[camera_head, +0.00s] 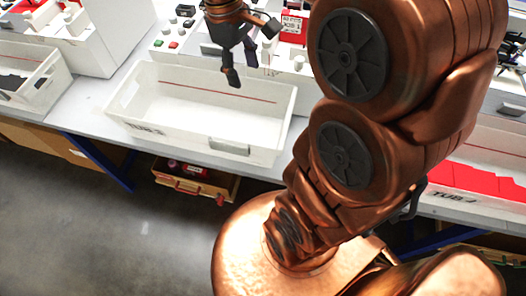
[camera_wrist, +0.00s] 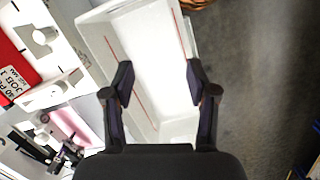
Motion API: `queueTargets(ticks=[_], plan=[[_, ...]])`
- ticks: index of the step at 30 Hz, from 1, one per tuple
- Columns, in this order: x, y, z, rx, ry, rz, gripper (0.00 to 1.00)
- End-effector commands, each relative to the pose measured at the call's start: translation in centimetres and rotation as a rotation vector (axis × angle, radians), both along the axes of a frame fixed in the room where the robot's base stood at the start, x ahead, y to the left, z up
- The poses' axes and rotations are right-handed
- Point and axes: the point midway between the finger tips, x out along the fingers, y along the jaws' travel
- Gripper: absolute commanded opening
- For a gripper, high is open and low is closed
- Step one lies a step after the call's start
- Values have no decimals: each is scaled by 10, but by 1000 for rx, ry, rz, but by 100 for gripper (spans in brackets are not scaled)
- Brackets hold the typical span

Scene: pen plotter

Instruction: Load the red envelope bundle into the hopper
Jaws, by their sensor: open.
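Several red envelopes (camera_head: 470,178) lie in another white tub at the far right, partly hidden by my arm. My gripper (camera_head: 250,54) is open and empty above the empty tub. Its two spread fingers (camera_wrist: 159,76) show in the wrist view.
The white machine's panel has coloured buttons (camera_head: 173,45). Another white tub (camera_head: 50,68) with dark contents stands at the left. A wooden drawer (camera_head: 190,183) holding red items sits under the grey bench (camera_head: 85,122). Grey floor (camera_head: 90,230) is open at the front left.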

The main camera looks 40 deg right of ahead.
Motion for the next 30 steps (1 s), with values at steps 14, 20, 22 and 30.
queueTargets(ticks=[14, 20, 22, 30], plan=[[-125, 59, -48, 28, -5, -259, 58], [-157, 70, -66, 36, -5, -344, 58], [-163, 71, -69, 36, -5, -358, 58], [-165, 72, -70, 37, -5, -369, 58]])
